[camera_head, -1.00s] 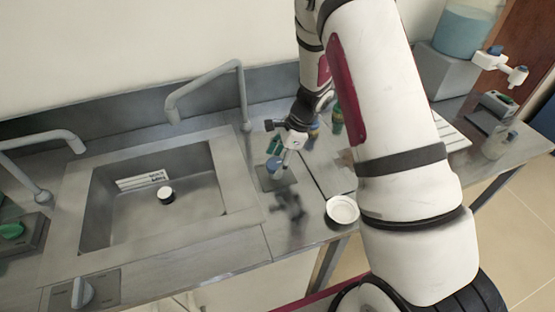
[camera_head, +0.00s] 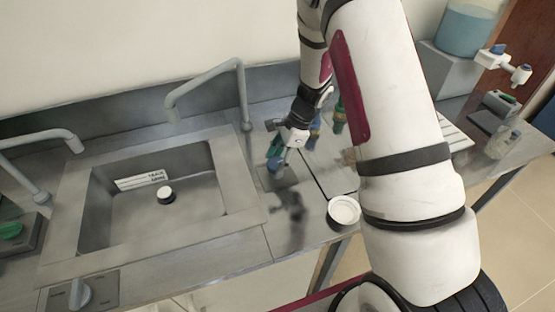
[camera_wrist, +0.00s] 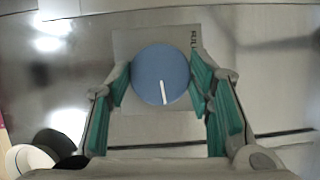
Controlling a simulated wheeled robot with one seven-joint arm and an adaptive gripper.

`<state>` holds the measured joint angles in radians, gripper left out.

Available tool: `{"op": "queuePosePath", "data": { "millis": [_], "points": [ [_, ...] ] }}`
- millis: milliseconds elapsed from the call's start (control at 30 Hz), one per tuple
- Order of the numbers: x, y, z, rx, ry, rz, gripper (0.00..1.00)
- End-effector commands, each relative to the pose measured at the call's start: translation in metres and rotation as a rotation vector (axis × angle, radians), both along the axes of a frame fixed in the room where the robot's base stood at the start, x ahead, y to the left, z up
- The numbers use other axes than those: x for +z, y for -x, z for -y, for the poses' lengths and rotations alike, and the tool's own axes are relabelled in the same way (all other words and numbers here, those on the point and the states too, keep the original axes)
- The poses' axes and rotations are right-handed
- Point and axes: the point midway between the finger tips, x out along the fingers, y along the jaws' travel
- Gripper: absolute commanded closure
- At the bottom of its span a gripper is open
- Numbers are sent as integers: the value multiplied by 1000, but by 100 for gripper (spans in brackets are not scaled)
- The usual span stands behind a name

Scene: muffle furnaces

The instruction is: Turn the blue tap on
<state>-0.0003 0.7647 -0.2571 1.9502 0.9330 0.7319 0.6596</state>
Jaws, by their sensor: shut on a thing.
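The blue tap is a round blue knob (camera_wrist: 152,72) with a white line on a square grey plate (camera_wrist: 125,42). In the wrist view its line points toward the bottom of the picture, tilted slightly. My gripper (camera_wrist: 160,90) has a green pad on each side of the knob and is shut on it. In the head view my gripper (camera_head: 276,158) is down at the plate on the counter right of the sink, and it mostly hides the knob. Lettering shows at the plate's upper right in the wrist view, partly covered by a finger.
A sink (camera_head: 110,235) with a grey curved faucet (camera_head: 205,77) lies to the left. Another knob (camera_head: 80,294) is at the front left. A round white dish (camera_head: 343,211) stands near the counter edge. Coloured taps (camera_head: 339,112) stand behind my gripper.

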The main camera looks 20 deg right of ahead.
Motion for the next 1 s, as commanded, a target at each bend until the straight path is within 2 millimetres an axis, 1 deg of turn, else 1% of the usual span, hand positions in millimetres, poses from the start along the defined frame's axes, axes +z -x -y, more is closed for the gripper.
{"op": "queuePosePath", "data": {
  "millis": [33,400,600,800,1000],
  "points": [
    [-1,-3,0,32,-1,2,81],
    [-1,-4,0,308,0,2,81],
    [-1,-4,0,422,0,1,81],
    [-1,-3,0,489,1,1,81],
    [0,-3,0,512,1,1,81]
  ]
}}
